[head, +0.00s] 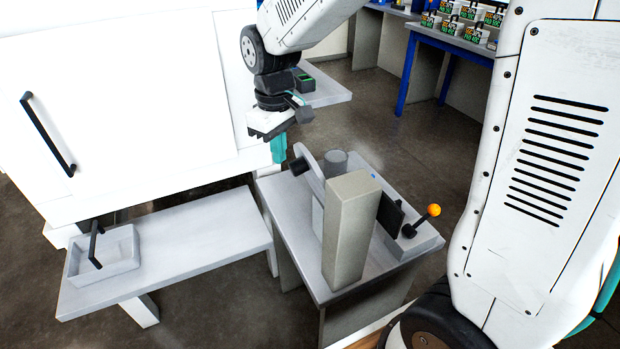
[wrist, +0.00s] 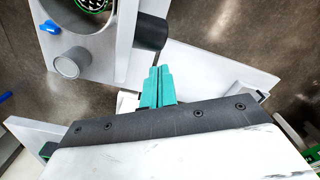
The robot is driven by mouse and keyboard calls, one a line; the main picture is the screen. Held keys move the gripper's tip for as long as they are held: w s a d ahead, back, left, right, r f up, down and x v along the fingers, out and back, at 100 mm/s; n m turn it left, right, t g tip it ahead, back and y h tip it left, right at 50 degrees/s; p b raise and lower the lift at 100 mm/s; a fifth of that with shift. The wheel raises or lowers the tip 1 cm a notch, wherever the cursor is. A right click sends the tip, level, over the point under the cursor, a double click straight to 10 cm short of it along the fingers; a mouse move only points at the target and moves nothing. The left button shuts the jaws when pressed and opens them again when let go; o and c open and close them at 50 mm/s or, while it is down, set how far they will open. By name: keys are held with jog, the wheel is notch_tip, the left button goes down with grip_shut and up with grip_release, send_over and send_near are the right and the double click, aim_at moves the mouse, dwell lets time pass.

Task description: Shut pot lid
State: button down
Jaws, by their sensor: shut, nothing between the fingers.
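The pot lid (head: 309,168) looks like a light grey plate with a black knob (head: 300,166), raised and tilted on the machine on the small table. In the wrist view the lid (wrist: 121,48) shows nearly edge-on, its black knob (wrist: 151,31) pointing right. A round opening (wrist: 78,28) with something green inside, apparently the pot, is cut off by the top edge of the wrist view. The head view hides it. My gripper (head: 278,150) points down, left of and above the knob, apart from it. Its teal fingers (wrist: 157,87) are together and empty.
A tall grey column (head: 350,230) and an orange-tipped lever (head: 434,210) stand on the machine. A grey cylinder (head: 336,161) is behind the lid. A white cabinet (head: 120,110) and a bench (head: 190,245) with a handled tray (head: 120,263) are at left.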

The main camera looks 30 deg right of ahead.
jog(key=shift+f, duration=0.35)
jog(key=d+r, duration=0.2)
jog(key=d, duration=1)
dwell(1.1)
jog(key=shift+r, duration=0.15)
notch_tip(320, 180, up, 8)
dwell(1.3)
dwell(0.4)
jog(key=s+a+f+m, duration=0.1)
jog(key=s+a+m, duration=0.1)
jog(key=s, duration=1)
jog(key=s+a+f+m+t, duration=0.1)
jog(key=s+m, duration=0.3)
jog(key=s, duration=0.8)
jog(key=shift+s+a, duration=0.3)
jog(key=shift+a, duration=0.2)
